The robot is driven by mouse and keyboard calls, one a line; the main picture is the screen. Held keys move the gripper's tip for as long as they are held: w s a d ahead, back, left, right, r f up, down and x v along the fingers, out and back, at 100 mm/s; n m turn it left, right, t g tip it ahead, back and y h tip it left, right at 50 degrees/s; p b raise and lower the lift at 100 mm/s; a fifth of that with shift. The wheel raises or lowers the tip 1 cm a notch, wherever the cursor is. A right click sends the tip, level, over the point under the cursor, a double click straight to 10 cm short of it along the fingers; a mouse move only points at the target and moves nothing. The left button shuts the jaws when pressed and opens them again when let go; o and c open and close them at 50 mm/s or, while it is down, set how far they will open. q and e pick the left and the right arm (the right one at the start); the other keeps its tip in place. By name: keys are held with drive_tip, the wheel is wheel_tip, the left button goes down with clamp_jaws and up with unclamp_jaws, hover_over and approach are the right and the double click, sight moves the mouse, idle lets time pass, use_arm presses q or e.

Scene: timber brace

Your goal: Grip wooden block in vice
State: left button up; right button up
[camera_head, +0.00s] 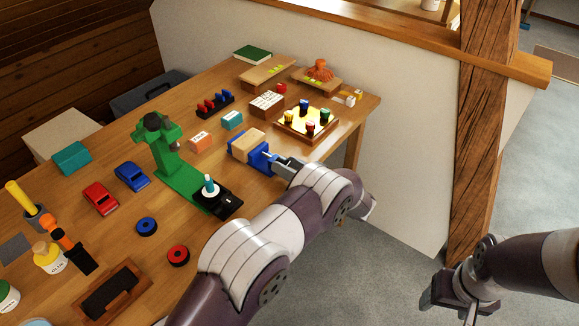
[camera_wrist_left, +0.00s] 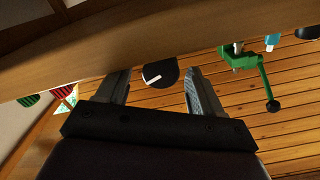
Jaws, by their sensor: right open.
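The blue vice (camera_head: 264,159) stands near the bench's right edge. The tan wooden block (camera_head: 249,142) sits between its blue jaws; I cannot tell how tightly. My left gripper (camera_head: 281,164) is at the vice's near end, fingers toward it. In the left wrist view my left gripper (camera_wrist_left: 162,82) is open, its fingers on either side of a dark round knob (camera_wrist_left: 160,73) with a white mark. Contact with the knob cannot be told. My right gripper (camera_head: 440,300) is open, low at the right, away from the bench.
The green drill press (camera_head: 170,165) stands left of the vice. A timber post (camera_head: 479,130) rises at the right.

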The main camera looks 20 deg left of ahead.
use_arm(q)
drive_tip(key=v, duration=1.2)
drive_tip(key=shift+d+b, duration=0.3)
drive_tip(key=shift+d, duration=0.05)
use_arm(e)
drive_tip(key=shift+f, duration=0.3)
use_arm(q)
drive_tip(key=shift+s, duration=0.15)
use_arm(e)
drive_tip(key=shift+f, duration=0.1)
